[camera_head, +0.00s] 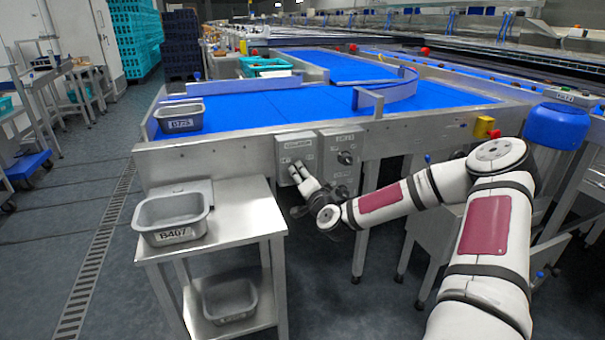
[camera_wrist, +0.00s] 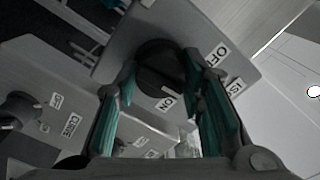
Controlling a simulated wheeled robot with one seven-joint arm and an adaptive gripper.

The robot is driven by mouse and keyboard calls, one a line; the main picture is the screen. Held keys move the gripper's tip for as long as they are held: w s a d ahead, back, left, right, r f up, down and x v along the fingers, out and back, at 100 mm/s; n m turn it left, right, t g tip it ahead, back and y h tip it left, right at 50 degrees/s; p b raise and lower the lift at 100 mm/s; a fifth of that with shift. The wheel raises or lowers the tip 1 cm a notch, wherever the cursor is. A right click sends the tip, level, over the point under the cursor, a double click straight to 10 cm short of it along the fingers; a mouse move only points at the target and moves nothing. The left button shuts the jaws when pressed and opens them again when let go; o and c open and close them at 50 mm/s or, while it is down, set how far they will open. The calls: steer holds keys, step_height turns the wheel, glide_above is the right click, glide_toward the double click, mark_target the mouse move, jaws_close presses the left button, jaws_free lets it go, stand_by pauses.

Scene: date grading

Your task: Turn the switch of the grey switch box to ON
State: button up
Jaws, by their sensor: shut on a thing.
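The grey switch box (camera_head: 284,147) is fixed to the metal side of the blue conveyor, left of a second box. In the wrist view its face (camera_wrist: 196,30) is tilted, with OFF and ON labels and part of another label. Its dark round switch (camera_wrist: 160,62) sits between my gripper's green-padded fingers (camera_wrist: 160,105). My gripper (camera_head: 297,172) is at the lower part of the box in the head view and is shut on the switch. The ON label lies just below the switch in the wrist view. I cannot tell clearly which way the switch points.
A second grey box (camera_head: 341,143) with a dark knob is close on the right.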

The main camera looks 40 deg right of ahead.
steer(key=m+p, duration=0.1)
steer(key=m, duration=0.3)
steer(key=shift+d+m, duration=0.1)
steer(key=shift+m, duration=0.2)
steer(key=m, duration=0.4)
steer(key=shift+f+m+p, duration=0.1)
steer(key=shift+m+p, duration=0.3)
steer(key=o, duration=1.1)
steer(key=shift+o, duration=0.2)
steer(key=v, duration=1.2)
steer(key=shift+s, duration=0.1)
